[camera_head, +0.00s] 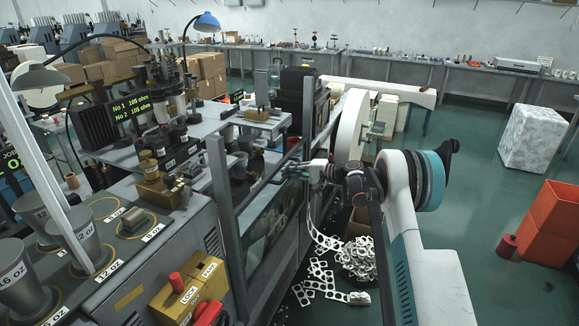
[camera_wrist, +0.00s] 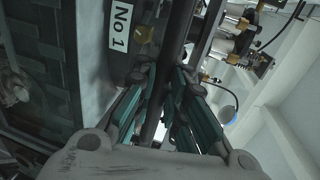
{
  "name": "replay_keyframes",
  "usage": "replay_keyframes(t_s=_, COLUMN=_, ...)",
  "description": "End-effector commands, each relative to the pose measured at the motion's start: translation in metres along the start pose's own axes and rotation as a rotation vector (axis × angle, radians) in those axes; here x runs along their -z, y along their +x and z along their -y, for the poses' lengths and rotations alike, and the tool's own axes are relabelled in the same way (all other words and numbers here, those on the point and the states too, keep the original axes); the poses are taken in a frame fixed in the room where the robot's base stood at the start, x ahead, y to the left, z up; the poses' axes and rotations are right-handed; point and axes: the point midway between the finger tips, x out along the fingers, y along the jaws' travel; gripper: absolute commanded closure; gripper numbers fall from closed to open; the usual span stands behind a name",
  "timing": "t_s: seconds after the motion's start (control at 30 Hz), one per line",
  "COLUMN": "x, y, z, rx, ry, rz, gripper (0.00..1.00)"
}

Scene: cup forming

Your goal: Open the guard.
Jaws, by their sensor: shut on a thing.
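The guard is a grey metal frame with a dark see-through panel (camera_head: 275,228) on the side of the forming machine, with an upright post (camera_head: 226,215) at its near end. My gripper (camera_head: 288,173) is at the guard's upper edge, its fingers closed around a dark bar there. In the wrist view my green-padded fingers (camera_wrist: 167,95) stand on both sides of this dark bar (camera_wrist: 173,45), which runs between them. The exact contact is partly hidden by the fingers. A "No 1" label (camera_wrist: 121,27) is beside the bar.
Yellow lock boxes (camera_head: 190,290) with red parts stand at the near front. A heap of white punched scrap (camera_head: 358,262) lies on the floor below my arm. Orange bins (camera_head: 548,225) and a white wrapped block (camera_head: 531,138) stand at right, with open green floor between.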

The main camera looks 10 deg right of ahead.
Motion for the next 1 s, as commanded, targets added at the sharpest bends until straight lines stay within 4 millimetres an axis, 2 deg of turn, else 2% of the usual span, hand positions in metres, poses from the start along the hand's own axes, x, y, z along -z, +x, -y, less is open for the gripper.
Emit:
replay_keyframes(t_s=0.03, x=0.001, y=0.002, z=-0.019, rx=-0.001, ry=0.000, rz=-0.002, gripper=1.00)
replay_keyframes(t_s=0.1, x=0.001, y=0.005, z=-0.032, rx=-0.001, ry=0.000, rz=-0.002, gripper=1.00)
replay_keyframes(t_s=0.3, x=0.001, y=0.010, z=-0.059, rx=-0.001, ry=0.000, rz=-0.002, gripper=1.00)
replay_keyframes(t_s=0.5, x=0.001, y=0.012, z=-0.070, rx=-0.001, ry=0.000, rz=-0.003, gripper=1.00)
replay_keyframes(t_s=0.9, x=0.001, y=0.012, z=-0.070, rx=-0.001, ry=0.000, rz=-0.003, gripper=1.00)
replay_keyframes(t_s=0.93, x=0.001, y=0.012, z=-0.070, rx=-0.001, ry=0.000, rz=-0.003, gripper=0.84)
replay_keyframes(t_s=1.0, x=0.001, y=0.012, z=-0.070, rx=-0.001, ry=0.000, rz=-0.003, gripper=0.68)
